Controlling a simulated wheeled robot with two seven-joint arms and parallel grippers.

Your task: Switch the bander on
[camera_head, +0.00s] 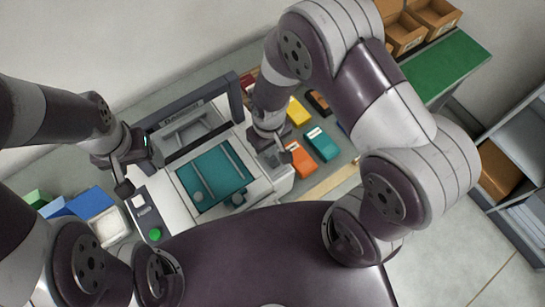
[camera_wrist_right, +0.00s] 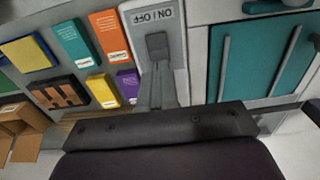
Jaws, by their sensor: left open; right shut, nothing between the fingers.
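The bander (camera_head: 182,128) is a pale machine with a dark arch and a teal bed (camera_head: 215,175), in the middle of the head view. In the right wrist view, its ON/OFF panel (camera_wrist_right: 177,22) carries a dark switch (camera_wrist_right: 157,41). My right gripper (camera_wrist_right: 157,72) is shut and empty, its tips at or just by the switch; I cannot tell whether they touch. In the head view, my right gripper (camera_head: 283,156) is at the bander's right side and hides the panel. The switch's position is unclear. My left gripper (camera_head: 123,186) is open, above the bander's left front.
A front panel has a green button (camera_head: 155,234). Coloured boxes, such as an orange one (camera_head: 300,160) and a teal one (camera_head: 322,143), lie right of the bander. Blue boxes (camera_head: 90,202) and a white tray (camera_head: 108,228) are left. Cardboard bins (camera_head: 403,36) stand at the back right.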

